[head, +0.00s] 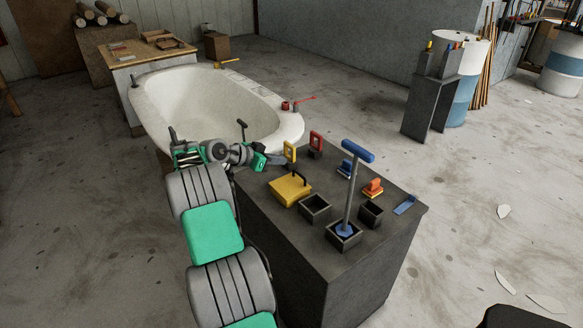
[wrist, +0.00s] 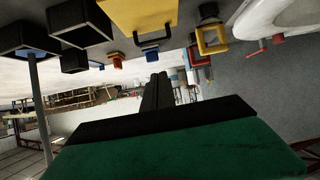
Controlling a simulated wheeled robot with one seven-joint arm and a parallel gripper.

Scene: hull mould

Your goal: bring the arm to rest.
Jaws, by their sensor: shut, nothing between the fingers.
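My arm is bent, and its end reaches right, over the left edge of the dark grey bench (head: 345,265). My gripper (head: 284,161) is shut and empty, close to the yellow upright handle (head: 290,150); I cannot tell whether they touch. In the wrist view the dark fingers (wrist: 157,80) lie together with nothing between them. The view is upside down, with the bench items along the top. The yellow block with a black handle (head: 290,190) sits just in front of the gripper and also shows in the wrist view (wrist: 140,14).
The white hull mould (head: 205,100) stands behind my arm. The bench holds a blue T-handled tool (head: 357,152) standing in a box, empty boxes (head: 315,208), and red (head: 316,142), blue (head: 346,167) and orange (head: 373,188) handled pieces. The floor at left is clear.

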